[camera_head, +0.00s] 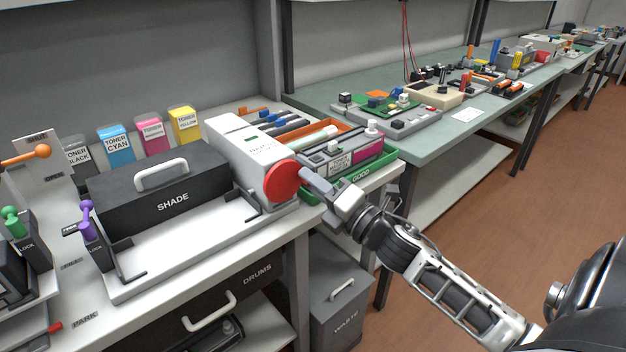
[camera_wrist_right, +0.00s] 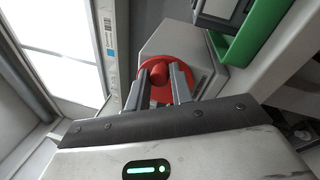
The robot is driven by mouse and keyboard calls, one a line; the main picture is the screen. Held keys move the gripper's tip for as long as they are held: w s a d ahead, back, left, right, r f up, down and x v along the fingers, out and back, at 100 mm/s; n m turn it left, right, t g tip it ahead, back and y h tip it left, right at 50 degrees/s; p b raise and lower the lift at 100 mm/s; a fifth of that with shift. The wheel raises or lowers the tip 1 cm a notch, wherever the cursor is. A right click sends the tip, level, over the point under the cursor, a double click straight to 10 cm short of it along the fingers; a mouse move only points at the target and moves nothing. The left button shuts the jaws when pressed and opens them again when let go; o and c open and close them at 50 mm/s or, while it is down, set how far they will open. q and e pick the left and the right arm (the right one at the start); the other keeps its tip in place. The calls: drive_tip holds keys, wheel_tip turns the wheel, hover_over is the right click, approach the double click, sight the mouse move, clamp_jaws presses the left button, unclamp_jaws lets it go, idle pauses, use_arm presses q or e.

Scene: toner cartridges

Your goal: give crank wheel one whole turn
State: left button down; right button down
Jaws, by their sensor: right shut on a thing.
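The crank wheel (camera_head: 281,181) is a red disc on the right end of a white machine (camera_head: 243,150) on the bench. In the right wrist view the red wheel (camera_wrist_right: 185,66) has a round red knob (camera_wrist_right: 157,73) standing out from it. My right gripper (camera_head: 305,176) is at the wheel's right side in the head view. In the wrist view its fingers (camera_wrist_right: 165,88) are on either side of the knob and shut on it. The knob is hidden behind the fingers in the head view. My left gripper is not in view.
A black box marked SHADE (camera_head: 160,190) sits left of the machine on a white tray (camera_head: 190,248). A green tray marked GOOD (camera_head: 362,172) is close behind my right gripper. A grey WASTE bin (camera_head: 338,290) stands below. Open floor (camera_head: 500,200) lies to the right.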

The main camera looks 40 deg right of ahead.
sight(298, 184)
drive_tip(key=m, duration=0.2)
drive_tip(key=f+m+h, duration=0.1)
drive_tip(key=m, duration=0.1)
drive_tip(key=m+h+p, duration=0.1)
drive_tip(key=m, duration=0.2)
drive_tip(key=shift+a+f+t, duration=0.1)
drive_tip(key=shift+f+t, duration=0.2)
drive_tip(key=shift+a+f+m+h+p, duration=0.2)
drive_tip(key=shift+m+h+p, duration=0.1)
drive_tip(key=shift+m, duration=0.55)
drive_tip(key=shift+a+f+m+h+p, duration=0.15)
drive_tip(key=shift+f+m+p, duration=0.15)
drive_tip(key=shift+m, duration=0.6)
drive_tip(key=shift+a+f+m+h+p, duration=0.15)
drive_tip(key=shift+m+h+p, duration=0.15)
drive_tip(key=shift+m, duration=0.55)
drive_tip(key=shift+d, duration=0.1)
drive_tip(key=c, duration=1.2)
unclamp_jaws()
drive_tip(key=shift+c, duration=0.2)
drive_tip(key=shift+s, duration=0.1)
drive_tip(key=s+f+b, duration=0.2)
drive_tip(key=s, duration=1.3)
drive_tip(key=shift+s+f, duration=0.35)
drive_tip(key=shift+f, duration=0.05)
